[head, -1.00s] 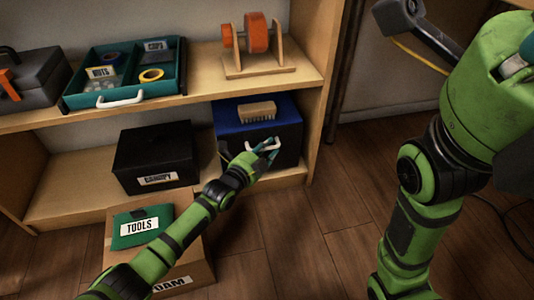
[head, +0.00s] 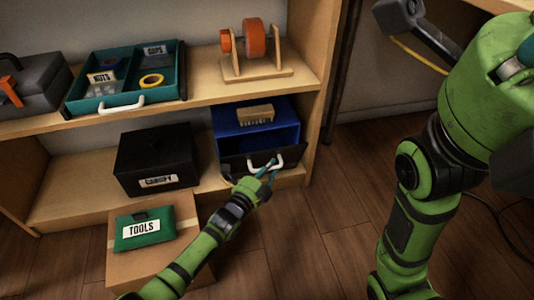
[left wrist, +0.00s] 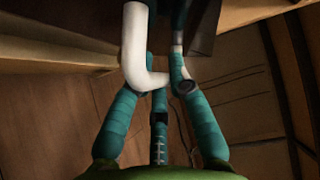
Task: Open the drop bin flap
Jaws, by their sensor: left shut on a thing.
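The drop bin (head: 230,120) is a blue box at the right end of the lower shelf. Its dark front flap (head: 291,158) is swung partly down and outward, and the blue inside shows above it. A white handle (head: 252,165) is on the flap. My left gripper (head: 268,171) is shut on the handle at the flap's front. In the left wrist view the white handle (left wrist: 135,45) passes between the teal fingers (left wrist: 162,75). My right arm shows at the right, but its gripper is out of view.
A cardboard box (head: 185,245) with a green TOOLS case (head: 132,236) stands on the floor in front. The upper shelf holds a teal tray (head: 120,107) and an orange spool (head: 254,38).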

